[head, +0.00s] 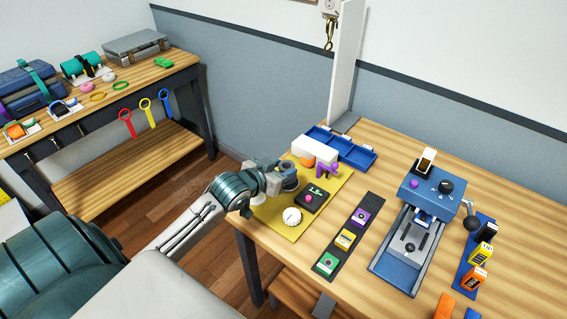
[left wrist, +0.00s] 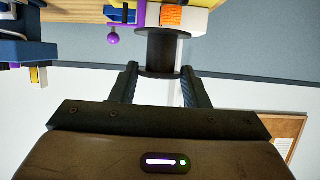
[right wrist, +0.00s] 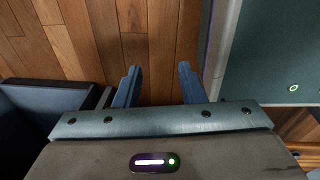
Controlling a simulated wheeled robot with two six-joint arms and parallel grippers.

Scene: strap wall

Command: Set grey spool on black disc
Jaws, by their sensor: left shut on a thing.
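The grey spool (head: 290,181) is dark, with a wide flange at each end. It is at my left gripper (head: 282,172), over the far-left part of the yellow mat (head: 282,226). In the left wrist view the spool (left wrist: 167,50) is at the fingertips of the left gripper (left wrist: 160,74), which is shut on it. I cannot make out a separate black disc; a black square block (head: 314,198) marked with green digits and a pink knob lies on the mat beside the spool. My right gripper (right wrist: 157,75) is open and empty above the wooden floor.
A white block with orange and purple parts (head: 314,149) stands just behind the spool, by a blue tray (head: 348,152). A white round dial (head: 292,217) is in front. A black strip with coloured blocks (head: 343,240) and a blue press (head: 416,235) stand right.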

